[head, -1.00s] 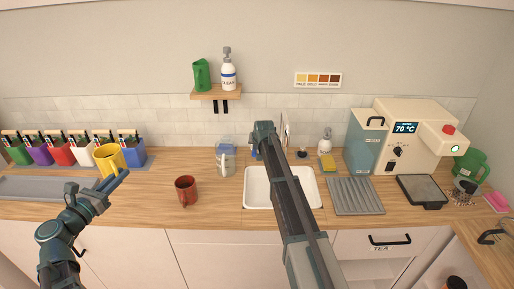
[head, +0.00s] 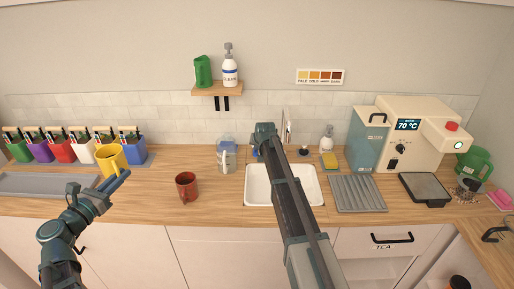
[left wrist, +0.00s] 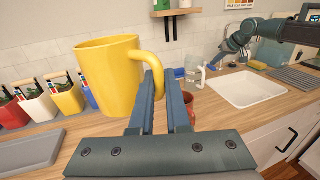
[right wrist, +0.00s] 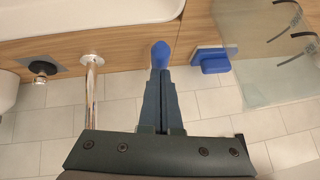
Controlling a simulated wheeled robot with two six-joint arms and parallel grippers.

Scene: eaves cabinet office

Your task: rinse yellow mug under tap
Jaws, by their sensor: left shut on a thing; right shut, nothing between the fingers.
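The yellow mug (head: 110,157) is held upright at the left, above the counter. My left gripper (left wrist: 152,78) is shut on its handle, and the mug (left wrist: 105,75) fills the upper left of the left wrist view. The chrome tap (head: 289,128) stands behind the white sink (head: 309,186), which my right arm partly covers. My right gripper (right wrist: 160,75) is shut and empty, left of the tap in the head view. Its tips point at a small blue object (right wrist: 161,53); I cannot tell whether they touch. The tap also shows in the right wrist view (right wrist: 92,80).
A dark red mug (head: 186,187) stands on the counter between the yellow mug and sink. A clear jug (head: 226,157) stands left of the sink. A ribbed drainer (head: 357,196) lies right of it. Coloured caddies (head: 82,151) line the back left; a shelf (head: 217,91) hangs above.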

